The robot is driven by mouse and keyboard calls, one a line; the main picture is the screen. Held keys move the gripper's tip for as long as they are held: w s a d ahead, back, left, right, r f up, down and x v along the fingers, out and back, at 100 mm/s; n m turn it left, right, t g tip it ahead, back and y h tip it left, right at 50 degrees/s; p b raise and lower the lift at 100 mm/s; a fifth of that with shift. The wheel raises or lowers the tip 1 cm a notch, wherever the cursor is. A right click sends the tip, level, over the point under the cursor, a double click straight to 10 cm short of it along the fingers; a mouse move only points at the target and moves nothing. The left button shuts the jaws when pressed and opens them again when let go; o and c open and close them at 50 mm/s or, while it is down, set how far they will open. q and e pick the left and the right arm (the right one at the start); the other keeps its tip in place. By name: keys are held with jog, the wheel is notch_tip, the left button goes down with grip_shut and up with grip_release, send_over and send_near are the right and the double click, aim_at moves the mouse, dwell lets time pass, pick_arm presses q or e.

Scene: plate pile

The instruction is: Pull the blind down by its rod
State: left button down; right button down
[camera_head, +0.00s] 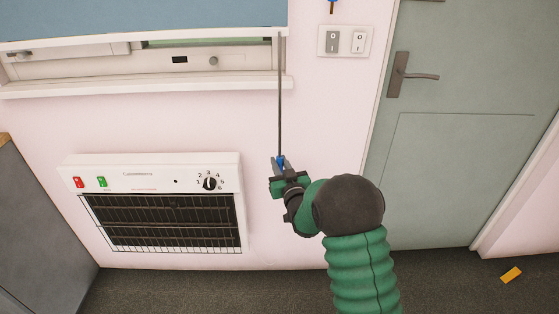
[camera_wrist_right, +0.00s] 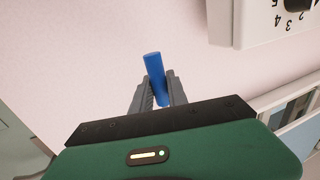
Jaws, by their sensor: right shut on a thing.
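The blue blind (camera_head: 140,17) covers the upper part of the window at the top left, with its lower edge a little above the sill. A thin dark rod (camera_head: 280,95) hangs down at the window's right side and ends in a blue handle (camera_head: 281,161). My right gripper (camera_head: 282,170) is shut on this handle. In the right wrist view the handle (camera_wrist_right: 155,68) sits between the two grey fingers (camera_wrist_right: 157,92), with its end sticking out past them. My left gripper is not in view.
A white wall heater (camera_head: 150,172) with a dial and switches is left of my right gripper. A light switch panel (camera_head: 345,41) and a grey-green door (camera_head: 465,150) are to the right. A yellow block (camera_head: 511,274) lies on the floor.

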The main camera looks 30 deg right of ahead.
jog(key=shift+f, duration=0.7)
jog(key=shift+s+f, duration=0.1)
jog(key=c, duration=1.3)
grip_release()
jog(key=shift+s+a, duration=0.1)
jog(key=shift+s, duration=0.15)
jog(key=p+v, duration=0.6)
jog(key=v, duration=1)
jog(key=shift+p, duration=0.4)
